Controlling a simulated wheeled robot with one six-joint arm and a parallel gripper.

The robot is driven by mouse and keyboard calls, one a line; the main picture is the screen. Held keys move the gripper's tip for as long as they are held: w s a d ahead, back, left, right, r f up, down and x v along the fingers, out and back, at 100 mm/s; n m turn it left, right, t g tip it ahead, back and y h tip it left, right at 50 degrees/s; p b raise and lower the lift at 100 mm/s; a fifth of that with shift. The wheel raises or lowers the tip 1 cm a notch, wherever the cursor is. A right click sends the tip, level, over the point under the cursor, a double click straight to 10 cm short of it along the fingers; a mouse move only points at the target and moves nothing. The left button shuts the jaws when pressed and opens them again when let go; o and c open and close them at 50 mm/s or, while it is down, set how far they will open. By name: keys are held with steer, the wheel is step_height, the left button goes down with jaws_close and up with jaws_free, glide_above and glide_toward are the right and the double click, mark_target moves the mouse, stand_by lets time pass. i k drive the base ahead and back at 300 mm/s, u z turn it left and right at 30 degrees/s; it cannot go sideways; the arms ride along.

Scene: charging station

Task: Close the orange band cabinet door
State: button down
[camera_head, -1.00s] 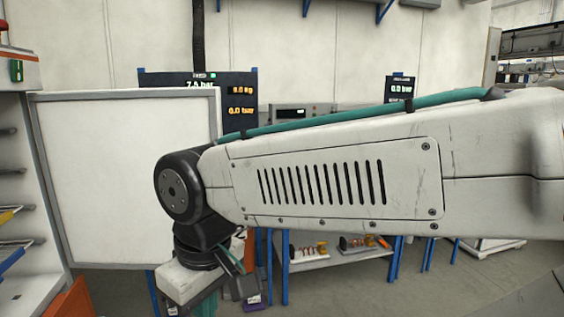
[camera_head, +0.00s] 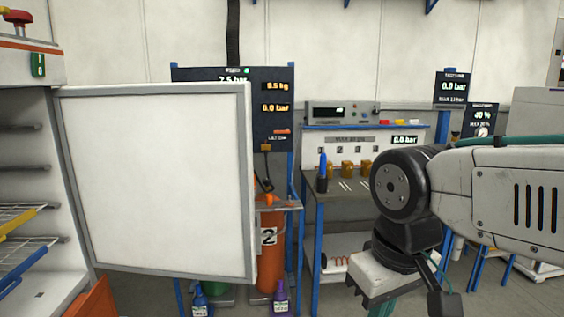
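The cabinet (camera_head: 25,72) with an orange band along its top stands at the left edge, cut off by the picture. Its door (camera_head: 158,180), a white panel in a grey frame, stands wide open to the right of the cabinet's opening, hinged on the near-right side post. Wire shelves (camera_head: 25,240) show inside. My gripper (camera_head: 392,292) hangs at the lower right, apart from the door and to its right. Its fingertips are cut off by the bottom edge, so whether it is open or shut does not show.
Behind the door's free edge stands an orange gas cylinder (camera_head: 270,240) under a dark display board (camera_head: 270,95). A workbench (camera_head: 345,185) with small bottles and fittings is behind my arm. Small bottles (camera_head: 200,302) stand low below the door. An orange panel (camera_head: 92,300) shows at lower left.

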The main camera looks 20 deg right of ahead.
mark_target(161, 175)
steer(key=z, duration=0.2)
steer(key=i, duration=0.95)
steer(key=u, duration=0.25)
